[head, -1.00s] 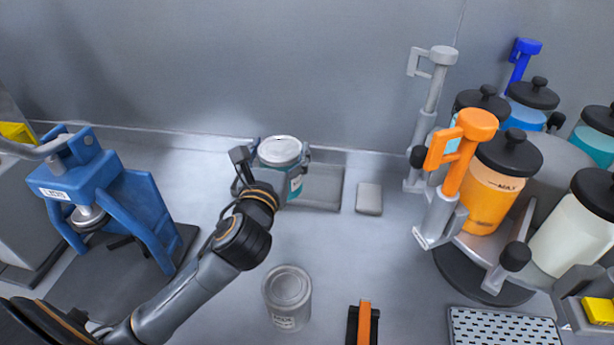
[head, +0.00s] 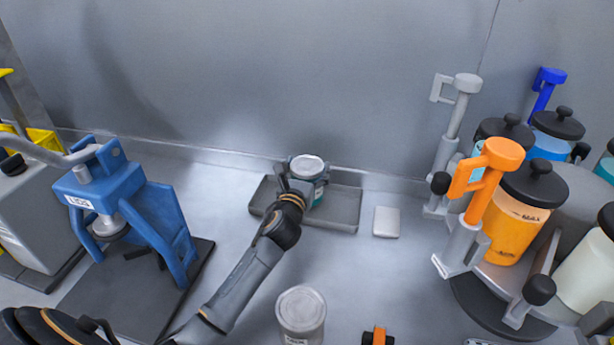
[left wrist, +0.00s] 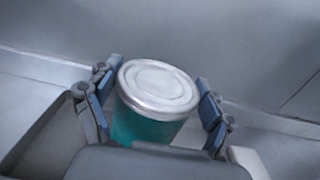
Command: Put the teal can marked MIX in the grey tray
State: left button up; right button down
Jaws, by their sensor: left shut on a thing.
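The teal can (head: 308,168) has a silvery lid and sits between the fingers of my left gripper (head: 301,186). In the left wrist view the can (left wrist: 152,100) is between both fingers of the left gripper (left wrist: 157,100), which is shut on it. The grey tray (head: 345,210) lies near the back wall, and the can is over its middle part. I cannot tell whether the can's base touches the tray floor. The gripper hides the lower can and any MIX marking. My right gripper is not in view.
A grey can (head: 301,312) stands in front of the tray. A small pale block (head: 386,222) lies right of the tray. A blue press (head: 125,210) stands at left. At right is a machine with an orange-handled lever (head: 484,190) and several lidded jars.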

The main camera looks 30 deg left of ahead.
pick_arm(q)
notch_tip(320, 180, down, 2)
jog(key=shift+d+f, duration=0.1)
jog(key=shift+f, duration=0.05)
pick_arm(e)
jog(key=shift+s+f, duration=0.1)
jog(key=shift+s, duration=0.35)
pick_arm(q)
jog(key=shift+f, duration=0.15)
jog(key=o, duration=1.4)
jog(key=shift+f, duration=0.2)
jog(key=o, duration=0.3)
jog(key=shift+s+r, duration=0.1)
jog(key=shift+o, duration=0.2)
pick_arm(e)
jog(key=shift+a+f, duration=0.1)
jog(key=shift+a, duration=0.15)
